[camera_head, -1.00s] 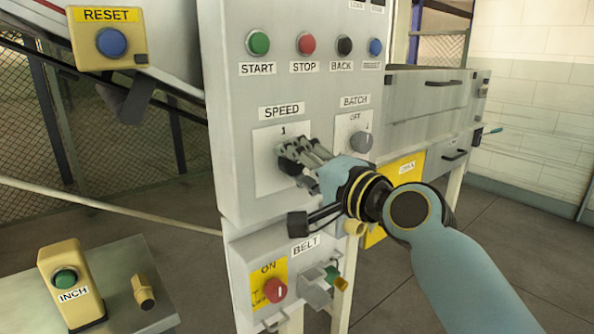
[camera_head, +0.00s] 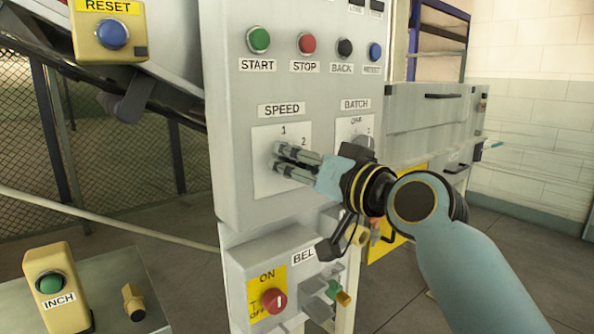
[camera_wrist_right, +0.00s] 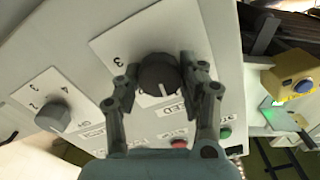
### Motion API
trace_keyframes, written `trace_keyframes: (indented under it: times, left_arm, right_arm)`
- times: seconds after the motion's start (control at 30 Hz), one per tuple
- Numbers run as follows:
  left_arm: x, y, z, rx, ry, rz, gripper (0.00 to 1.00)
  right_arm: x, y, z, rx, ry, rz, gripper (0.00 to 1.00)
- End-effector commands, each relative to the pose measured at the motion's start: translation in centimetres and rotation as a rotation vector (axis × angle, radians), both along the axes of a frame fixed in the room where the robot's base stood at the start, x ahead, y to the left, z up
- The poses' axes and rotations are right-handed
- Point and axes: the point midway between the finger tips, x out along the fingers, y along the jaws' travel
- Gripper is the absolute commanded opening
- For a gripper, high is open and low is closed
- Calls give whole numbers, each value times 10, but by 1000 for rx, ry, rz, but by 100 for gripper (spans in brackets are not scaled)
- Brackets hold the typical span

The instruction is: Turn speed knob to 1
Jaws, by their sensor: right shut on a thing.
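The speed knob (camera_wrist_right: 158,75) is dark and round with a white pointer line, on a white plate (camera_head: 262,182) under the SPEED label (camera_head: 282,110). In the wrist view its pointer aims toward the SPEED label side; the numeral at its tip is not readable there. In the head view the numerals 1 (camera_head: 283,131) and 2 (camera_head: 304,141) show, and my gripper hides the knob. My right gripper (camera_head: 277,158) is shut on the knob, with one finger on each side of it in the wrist view. My left gripper is out of view.
The grey batch knob (camera_wrist_right: 52,115) is close to the right of the speed plate in the head view. Several push buttons, including the green START button (camera_head: 259,40), sit above. The red belt knob (camera_head: 274,300) is on a box below.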

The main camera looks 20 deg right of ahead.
Motion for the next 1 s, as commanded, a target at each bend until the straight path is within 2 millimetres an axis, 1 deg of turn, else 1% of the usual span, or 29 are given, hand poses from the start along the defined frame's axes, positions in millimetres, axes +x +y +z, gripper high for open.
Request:
trace_keyframes:
  times: [0.03,0.3,0.9,0.93,1.0]
  left_arm:
    - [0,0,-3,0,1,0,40]
    - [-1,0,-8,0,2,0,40]
    - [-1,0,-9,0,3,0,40]
    - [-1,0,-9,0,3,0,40]
    - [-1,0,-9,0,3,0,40]
  right_arm:
    - [0,0,-5,-27,-2,1,8]
    - [0,1,-5,-130,-37,3,8]
    - [0,0,-5,-164,-48,2,8]
    - [0,0,-5,-164,-48,2,44]
    - [0,0,-4,-162,-48,2,54]
